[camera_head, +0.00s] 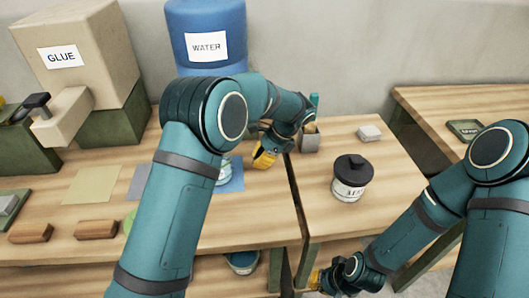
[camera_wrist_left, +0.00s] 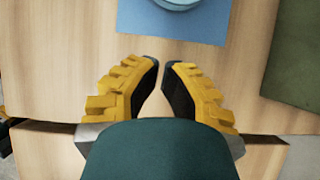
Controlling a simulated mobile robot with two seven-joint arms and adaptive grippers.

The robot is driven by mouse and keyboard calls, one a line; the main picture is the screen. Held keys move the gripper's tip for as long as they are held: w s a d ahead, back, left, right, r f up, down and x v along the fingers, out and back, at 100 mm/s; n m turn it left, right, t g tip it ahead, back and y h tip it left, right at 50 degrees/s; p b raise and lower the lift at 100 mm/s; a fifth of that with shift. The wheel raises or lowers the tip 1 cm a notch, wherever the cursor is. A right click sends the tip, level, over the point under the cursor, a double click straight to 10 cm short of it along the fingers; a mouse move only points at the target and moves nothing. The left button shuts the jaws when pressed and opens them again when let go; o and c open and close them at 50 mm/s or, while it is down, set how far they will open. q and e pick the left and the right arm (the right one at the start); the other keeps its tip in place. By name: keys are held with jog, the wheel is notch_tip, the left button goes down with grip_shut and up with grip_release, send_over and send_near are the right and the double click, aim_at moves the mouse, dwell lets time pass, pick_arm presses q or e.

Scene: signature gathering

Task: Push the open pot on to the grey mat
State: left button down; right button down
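The open pot (camera_head: 224,168) is pale blue and stands on the blue mat (camera_head: 237,178); my left arm hides part of it. Its edge shows at the top of the left wrist view (camera_wrist_left: 178,3), on the blue mat (camera_wrist_left: 170,25). The grey mat (camera_head: 136,184) lies left of the blue mat, partly behind my left arm. My left gripper (camera_head: 264,156) is just right of the pot, apart from it; in the wrist view (camera_wrist_left: 161,64) its fingertips nearly meet with nothing between them. My right gripper (camera_head: 316,279) is low at the front; its fingers are unclear.
A yellowish mat (camera_head: 94,185) lies further left, with wooden blocks (camera_head: 97,229) in front. The glue box (camera_head: 75,50) and blue water container (camera_head: 207,25) stand behind. A black-lidded jar (camera_head: 350,180) and small grey holder (camera_head: 310,140) stand on the right table. A gap separates the tables.

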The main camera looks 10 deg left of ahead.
aim_at(234, 176)
pick_arm(q)
jog(key=x, duration=0.3)
jog(key=shift+a+f+b, duration=0.15)
jog(key=shift+f+b, duration=0.15)
jog(key=shift+f, duration=0.05)
jog(key=a, duration=0.3)
jog(key=shift+s+f, duration=0.2)
jog(key=shift+s, duration=0.2)
jog(key=shift+s+a+b, duration=0.1)
jog(key=shift+a+b, duration=0.2)
jog(key=shift+a, duration=0.25)
jog(key=a, duration=0.2)
jog(key=s+a+p, duration=0.1)
jog(key=a, duration=0.3)
jog(key=shift+s+a+r+p, duration=0.1)
jog(key=shift+s+p, duration=0.25)
jog(key=shift+p, duration=0.05)
jog(key=shift+a, duration=0.15)
